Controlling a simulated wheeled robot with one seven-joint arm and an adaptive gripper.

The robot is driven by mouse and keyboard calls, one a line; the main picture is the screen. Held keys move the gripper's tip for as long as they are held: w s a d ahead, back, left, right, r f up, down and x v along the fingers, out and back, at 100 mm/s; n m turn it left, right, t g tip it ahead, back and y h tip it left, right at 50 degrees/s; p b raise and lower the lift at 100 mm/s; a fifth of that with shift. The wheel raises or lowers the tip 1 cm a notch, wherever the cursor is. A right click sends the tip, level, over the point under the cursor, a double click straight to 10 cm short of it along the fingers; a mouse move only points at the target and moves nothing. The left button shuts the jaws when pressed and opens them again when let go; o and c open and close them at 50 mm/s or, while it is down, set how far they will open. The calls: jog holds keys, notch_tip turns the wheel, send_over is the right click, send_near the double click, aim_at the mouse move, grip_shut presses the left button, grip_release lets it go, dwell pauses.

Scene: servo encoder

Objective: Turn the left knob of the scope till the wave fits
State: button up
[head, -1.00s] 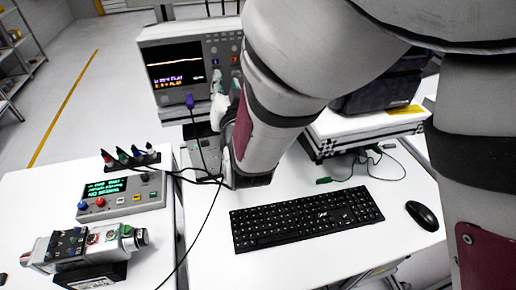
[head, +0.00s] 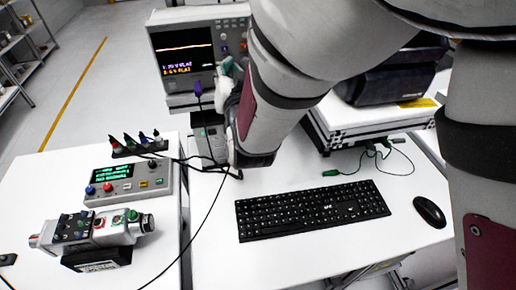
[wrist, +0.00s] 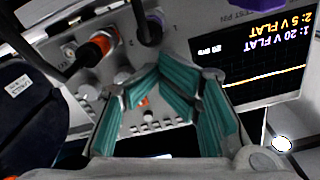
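The scope (head: 205,14) stands at the back of the bench, its front facing me. Its screen (head: 186,50) shows a nearly flat trace; in the wrist view the inverted screen (wrist: 250,55) reads 1: 20 V FLAT and 2: 5 V FLAT. My gripper (head: 226,70) is at the scope's front, right of the screen. In the wrist view its teal-padded fingers (wrist: 160,75) slant together in front of the control panel (wrist: 125,65), the tips close to each other. The left knob is not clearly visible; I cannot tell whether the fingers hold it.
A purple plug (head: 198,90) hangs below the screen, with black cables across the bench. A keyboard (head: 312,210) and mouse (head: 429,212) lie in front. A grey control box (head: 130,182) and a servo motor (head: 95,236) stand on the left table. A dark device (head: 392,78) is at right.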

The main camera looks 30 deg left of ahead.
jog(key=shift+s+a+r, duration=0.15)
jog(key=shift+s+a, duration=0.25)
jog(key=shift+w+d, duration=0.3)
jog(key=shift+w, duration=0.1)
jog(key=shift+s+d, duration=0.2)
jog(key=shift+s, duration=0.05)
jog(key=p+v, duration=0.5)
jog(key=v, duration=1)
jog(key=shift+d, duration=0.25)
dwell(0.5)
jog(key=shift+w, duration=0.1)
